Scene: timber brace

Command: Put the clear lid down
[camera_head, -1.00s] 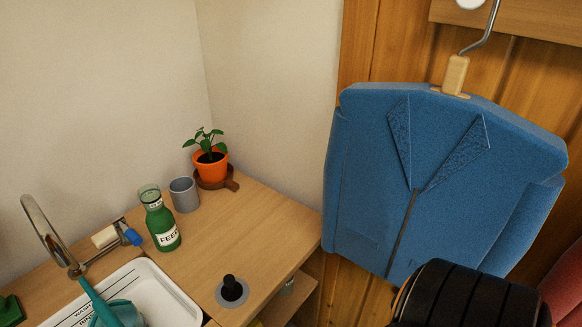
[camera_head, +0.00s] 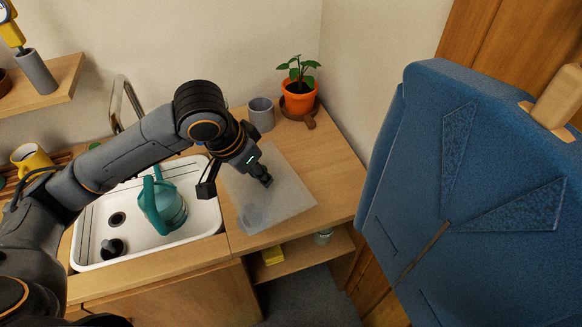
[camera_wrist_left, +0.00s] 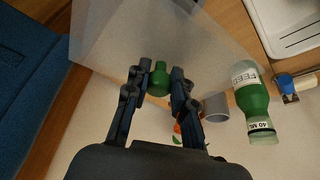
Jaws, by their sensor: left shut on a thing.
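The clear lid (camera_head: 290,195) is a large, see-through, greyish square sheet over the counter right of the sink. My left gripper (camera_head: 264,180) is above its middle. In the left wrist view the gripper's fingers (camera_wrist_left: 160,80) are closed on a green knob (camera_wrist_left: 159,76) that appears to belong to the lid (camera_wrist_left: 108,35). I cannot tell whether the lid touches the counter or hangs above it. A round grey shape shows dimly through its near left part. My right gripper is not in view.
A grey cup (camera_head: 261,114) and an orange potted plant (camera_head: 299,97) stand behind the lid. A green bottle (camera_wrist_left: 250,100) stands nearby. Left is the white sink (camera_head: 86,235) with a teal watering can (camera_head: 163,205).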

